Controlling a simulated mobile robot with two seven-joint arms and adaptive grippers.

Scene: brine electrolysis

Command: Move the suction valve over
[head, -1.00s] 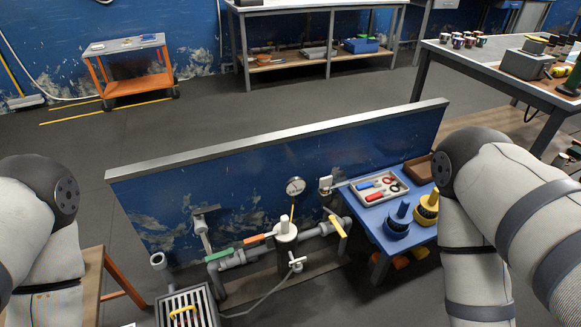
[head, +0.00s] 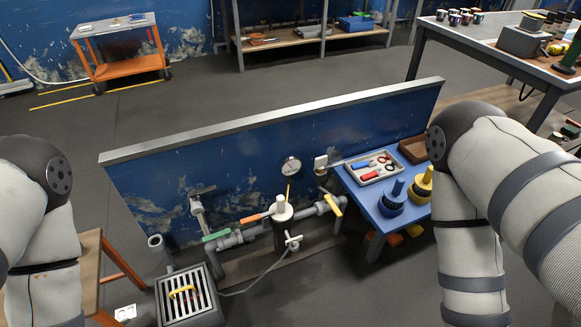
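The pipework stands low in front of a blue panel (head: 330,140). It carries a green handle (head: 216,235) and an orange handle (head: 252,218), both lying roughly along the pipe. A yellow handle (head: 333,205) at the right is set at an angle. A grey lever (head: 202,191) tops the upright pipe at the left. I cannot tell which is the suction valve; no label is readable. My arms show at the left and right edges, apart from the pipework. Both grippers are out of the picture.
A pressure gauge (head: 290,168) and a small white tap (head: 293,243) with a hose stand among the pipes. A floor drain grate (head: 188,298) lies in front. A blue table (head: 360,212) at the right holds a tool tray (head: 362,182). A wooden-topped stand (head: 88,262) is at the left.

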